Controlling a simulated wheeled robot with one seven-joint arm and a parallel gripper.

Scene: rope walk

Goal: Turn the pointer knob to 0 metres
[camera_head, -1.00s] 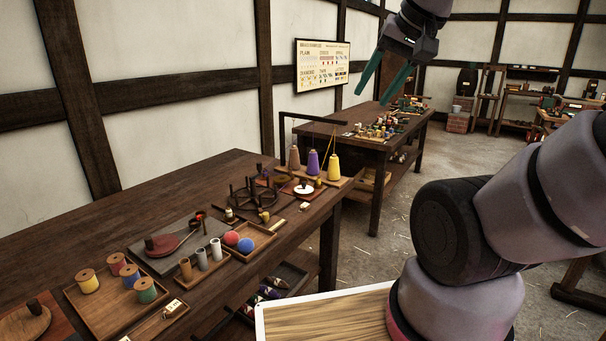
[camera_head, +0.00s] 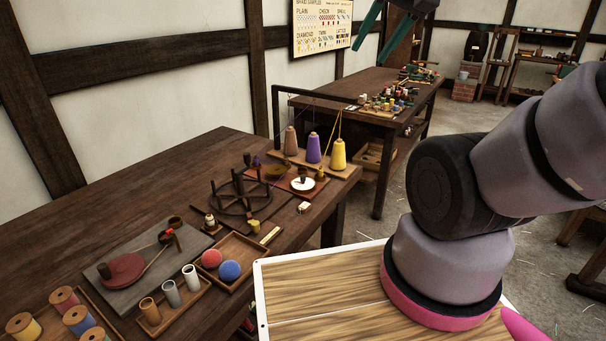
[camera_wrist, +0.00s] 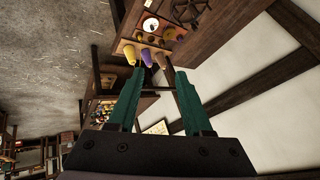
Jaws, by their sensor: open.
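A small white round dial (camera_head: 303,184) with a dark knob (camera_head: 302,172) stands on a red board (camera_head: 279,179) near the table's far end. It seems to be the pointer knob, but its markings and pointer direction are too small to read. In the wrist view the white dial (camera_wrist: 151,24) shows near the top, beyond the fingers. My gripper (camera_head: 370,53) is high up at the top of the head view, open and empty, well away from the dial. Its green fingers (camera_wrist: 157,74) are spread apart in the wrist view.
Brown, purple and yellow thread cones (camera_head: 313,149) stand behind the dial, with a dark rod frame (camera_head: 318,93) above. A dark spoked reel (camera_head: 239,197) is to the left. Balls in a tray (camera_head: 238,246) and metal cups are nearer. Open floor (camera_head: 350,215) lies right.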

